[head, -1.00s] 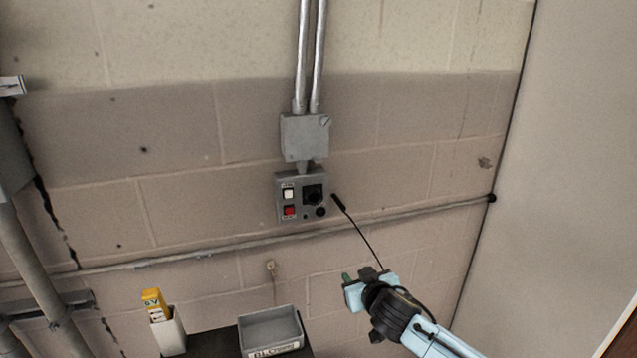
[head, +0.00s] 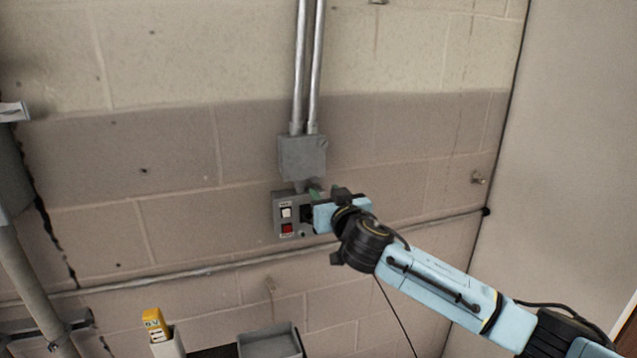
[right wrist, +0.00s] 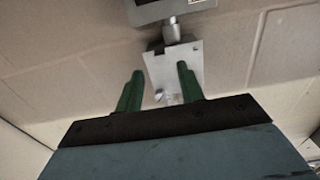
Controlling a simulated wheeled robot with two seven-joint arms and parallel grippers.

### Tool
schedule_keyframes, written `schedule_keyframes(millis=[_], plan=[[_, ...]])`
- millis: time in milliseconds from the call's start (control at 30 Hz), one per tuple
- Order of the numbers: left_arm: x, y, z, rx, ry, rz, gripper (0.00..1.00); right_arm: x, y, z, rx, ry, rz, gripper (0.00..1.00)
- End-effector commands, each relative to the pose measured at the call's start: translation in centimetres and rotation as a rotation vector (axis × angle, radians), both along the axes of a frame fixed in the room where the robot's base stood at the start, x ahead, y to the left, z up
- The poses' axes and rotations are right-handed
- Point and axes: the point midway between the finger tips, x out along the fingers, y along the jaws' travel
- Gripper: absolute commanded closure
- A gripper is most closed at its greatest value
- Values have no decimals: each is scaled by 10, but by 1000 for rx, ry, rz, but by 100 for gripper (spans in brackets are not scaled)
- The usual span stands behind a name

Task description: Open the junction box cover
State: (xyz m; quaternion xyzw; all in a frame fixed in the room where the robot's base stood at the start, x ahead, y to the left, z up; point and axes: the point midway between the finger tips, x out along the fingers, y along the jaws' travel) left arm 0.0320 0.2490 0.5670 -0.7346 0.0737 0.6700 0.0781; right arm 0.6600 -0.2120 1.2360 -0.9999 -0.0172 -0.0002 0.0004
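The junction box (head: 302,157) is a small grey metal box on the wall, with its cover shut, below two conduits. In the right wrist view the junction box (right wrist: 173,72) lies beyond the fingers, with a small silvery knob or latch (right wrist: 168,97) near one corner. My right gripper (head: 315,190) is just below and in front of the box in the head view. Its green fingers (right wrist: 159,70) are apart with nothing held between them; I cannot tell if they touch the box. My left gripper is not in view.
A control panel (head: 286,222) with white and red buttons sits directly under the box, partly hidden by my right gripper. A horizontal pipe (head: 190,272) crosses the wall below. A grey bin (head: 268,345) and a yellow tester (head: 153,322) in a holder are at the bottom.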

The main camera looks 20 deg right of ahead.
Motion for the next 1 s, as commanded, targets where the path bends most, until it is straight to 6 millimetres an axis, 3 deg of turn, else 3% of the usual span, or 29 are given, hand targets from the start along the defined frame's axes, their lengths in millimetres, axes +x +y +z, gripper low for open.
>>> schedule_keyframes(millis=[200,400,867,1000], plan=[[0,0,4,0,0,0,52,31,1,1,-2,-1,-2,62],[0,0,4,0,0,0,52,50,2,1,0,-1,0,62],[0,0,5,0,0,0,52,58,2,0,-1,-1,0,62],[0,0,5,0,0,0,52,58,2,0,-1,0,0,78]])
